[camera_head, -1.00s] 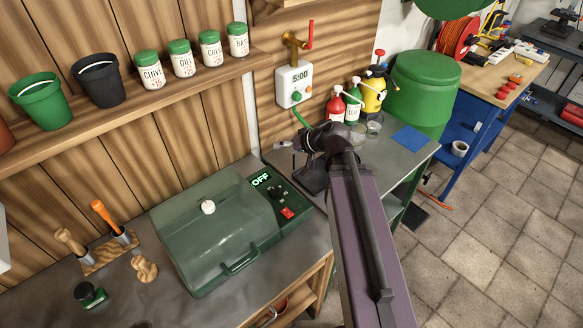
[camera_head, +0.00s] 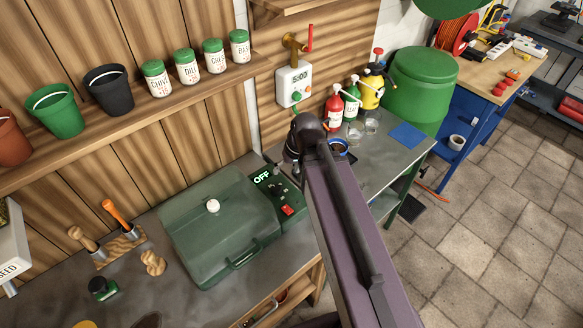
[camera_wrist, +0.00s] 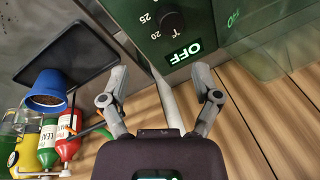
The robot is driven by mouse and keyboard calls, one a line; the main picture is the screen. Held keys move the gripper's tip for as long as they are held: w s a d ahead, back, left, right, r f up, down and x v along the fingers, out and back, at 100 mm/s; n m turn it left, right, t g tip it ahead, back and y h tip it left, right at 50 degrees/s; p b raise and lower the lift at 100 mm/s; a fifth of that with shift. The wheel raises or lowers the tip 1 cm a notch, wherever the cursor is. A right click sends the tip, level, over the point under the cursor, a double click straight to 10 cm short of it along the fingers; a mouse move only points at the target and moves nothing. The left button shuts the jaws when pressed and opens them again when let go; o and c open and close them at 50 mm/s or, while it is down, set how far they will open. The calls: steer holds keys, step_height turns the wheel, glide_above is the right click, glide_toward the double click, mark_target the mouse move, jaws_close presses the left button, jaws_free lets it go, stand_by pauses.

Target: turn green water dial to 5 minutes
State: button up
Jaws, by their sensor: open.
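The white water timer box (camera_head: 294,82) hangs on the wood wall below a brass tap with a red lever. Its display reads 5:00. The green dial (camera_head: 296,97) is low on the box's front, just above my wrist in the picture. The wrist view does not show the box. My gripper (camera_wrist: 160,75) is open and empty, its two fingers spread apart. It faces the dark green control panel (camera_wrist: 175,30) with a black knob and an OFF display. In the head view my arm mostly hides the gripper, below the timer box.
The green lidded propagator (camera_head: 222,235) stands left of my arm. Red, green and yellow bottles (camera_head: 352,102) and glasses stand right of the timer. A blue pot (camera_wrist: 47,90) on a dark tray shows in the wrist view. A shelf with pots and jars runs at upper left.

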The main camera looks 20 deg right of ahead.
steer(key=shift+s+d+r+g+h+p, duration=0.15)
steer(key=shift+s+r+g+h+p, duration=0.15)
steer(key=shift+s+h, duration=0.25)
steer(key=shift+s+d+r+g+h+p, duration=0.15)
steer(key=shift+s+r+g+h+p, duration=0.15)
steer(key=shift+s+h, duration=0.2)
steer(key=shift+f, duration=0.1)
steer(key=shift+s+d+h, duration=0.25)
steer(key=shift+s+h, duration=0.1)
steer(key=shift+s, duration=0.05)
stand_by(1.5)
